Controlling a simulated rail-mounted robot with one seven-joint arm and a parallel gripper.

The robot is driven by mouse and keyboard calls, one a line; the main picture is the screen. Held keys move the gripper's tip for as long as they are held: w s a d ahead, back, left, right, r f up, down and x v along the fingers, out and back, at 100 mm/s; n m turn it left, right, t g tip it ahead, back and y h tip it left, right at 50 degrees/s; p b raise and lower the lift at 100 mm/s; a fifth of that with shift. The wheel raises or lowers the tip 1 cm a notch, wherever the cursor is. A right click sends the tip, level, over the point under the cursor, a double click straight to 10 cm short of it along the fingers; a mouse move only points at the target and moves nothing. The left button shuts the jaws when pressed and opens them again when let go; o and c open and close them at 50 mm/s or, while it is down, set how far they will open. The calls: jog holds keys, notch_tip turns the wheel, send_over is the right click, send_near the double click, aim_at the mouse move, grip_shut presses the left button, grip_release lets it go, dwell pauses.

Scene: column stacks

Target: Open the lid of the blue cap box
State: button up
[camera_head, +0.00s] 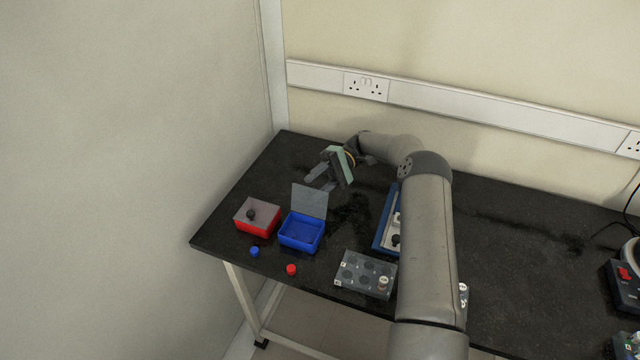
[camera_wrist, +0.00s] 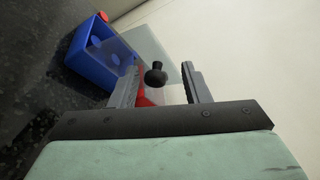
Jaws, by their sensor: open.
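The blue cap box (camera_head: 301,233) stands on the dark bench, its inside in view. Its clear lid (camera_head: 310,201) stands up steeply at the back edge, open. In the wrist view the blue box (camera_wrist: 92,58) is at upper left with round blue shapes inside, and a clear pane (camera_wrist: 150,45) is beside it. My gripper (camera_head: 316,177) is open, above and behind the raised lid, tilted down to the left. In the wrist view its fingers (camera_wrist: 160,86) are spread with a black knob (camera_wrist: 155,76) showing between them; I cannot tell which lid bears it.
A red box (camera_head: 257,218) with a closed, black-knobbed clear lid stands just left. A blue cap (camera_head: 254,252) and a red cap (camera_head: 291,269) lie in front. A clear-topped rack (camera_head: 364,275) and a blue tray (camera_head: 384,232) are to the right. The bench's left edge is close.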

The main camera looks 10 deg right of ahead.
jog(key=shift+r, duration=0.35)
jog(key=s+r, duration=0.1)
jog(key=r, duration=0.1)
jog(key=s+r, duration=0.2)
jog(key=r, duration=0.1)
jog(key=s+r+b, duration=0.1)
jog(key=r, duration=0.1)
jog(key=shift+s+d+r, duration=0.1)
jog(key=shift+s+r, duration=0.1)
jog(key=shift+r, duration=0.1)
jog(key=s+r+b, duration=0.1)
jog(key=s+r, duration=0.3)
jog(key=s, duration=0.5)
jog(key=shift+s+r+b, duration=0.3)
jog(key=shift+b, duration=0.05)
jog(key=shift+d, duration=0.1)
